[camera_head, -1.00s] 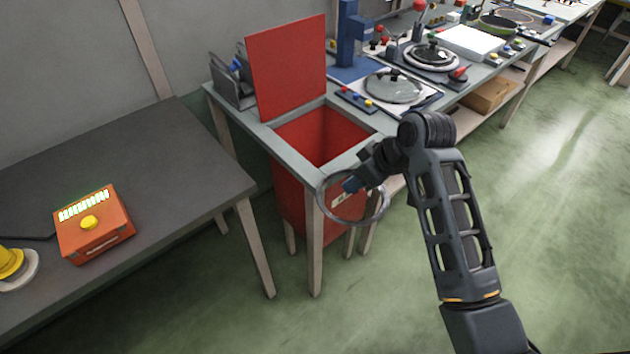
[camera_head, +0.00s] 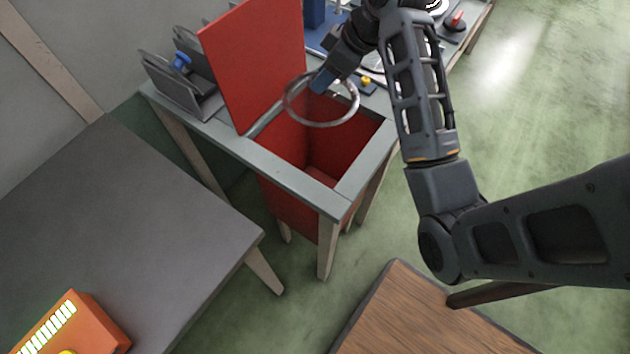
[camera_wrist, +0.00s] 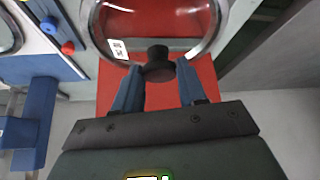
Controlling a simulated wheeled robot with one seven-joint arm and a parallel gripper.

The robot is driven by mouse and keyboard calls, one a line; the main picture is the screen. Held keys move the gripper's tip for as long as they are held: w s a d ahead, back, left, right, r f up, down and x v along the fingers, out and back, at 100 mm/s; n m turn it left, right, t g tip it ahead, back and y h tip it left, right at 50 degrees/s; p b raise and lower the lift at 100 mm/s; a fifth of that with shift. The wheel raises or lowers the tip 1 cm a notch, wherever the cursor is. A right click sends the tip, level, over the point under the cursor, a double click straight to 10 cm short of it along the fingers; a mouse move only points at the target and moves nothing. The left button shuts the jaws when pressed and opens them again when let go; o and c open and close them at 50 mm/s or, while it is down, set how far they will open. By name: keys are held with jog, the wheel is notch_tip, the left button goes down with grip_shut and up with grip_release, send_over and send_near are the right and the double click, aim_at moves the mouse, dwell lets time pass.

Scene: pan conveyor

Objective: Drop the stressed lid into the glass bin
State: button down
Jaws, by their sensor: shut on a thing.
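The lid (camera_head: 320,125) is clear glass with a metal rim. It hangs over the back part of the open red bin (camera_head: 345,150) in the head view. My gripper (camera_head: 322,80) has its blue fingers on the lid. In the wrist view the fingers are shut around the lid's dark knob (camera_wrist: 158,62), and the lid's rim (camera_wrist: 225,20) cuts across the top. The bin's red flap (camera_head: 255,60) stands upright at its back. The bin's mouth is open below the lid, and part of its floor shows.
A grey bench top (camera_head: 215,130) frames the bin's mouth. A grey rack (camera_head: 180,85) stands left of the flap. A dark table (camera_head: 120,200) with an orange box (camera_head: 75,325) is at the left. A wooden surface (camera_head: 430,315) lies at the bottom. Green floor is open at right.

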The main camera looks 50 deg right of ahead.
aim_at(325, 91)
notch_tip(325, 91, down, 5)
jog(key=shift+r+b, duration=0.2)
jog(key=shift+b, duration=0.25)
jog(key=shift+f+b, duration=0.6)
jog(key=shift+b, duration=0.15)
jog(key=c, duration=0.5)
grip_release()
jog(key=shift+s, duration=0.1)
jog(key=shift+c, duration=0.2)
jog(key=shift+r, duration=0.1)
jog(key=v, duration=0.7)
jog(key=shift+s+r, duration=0.15)
jog(key=shift+r, duration=0.2)
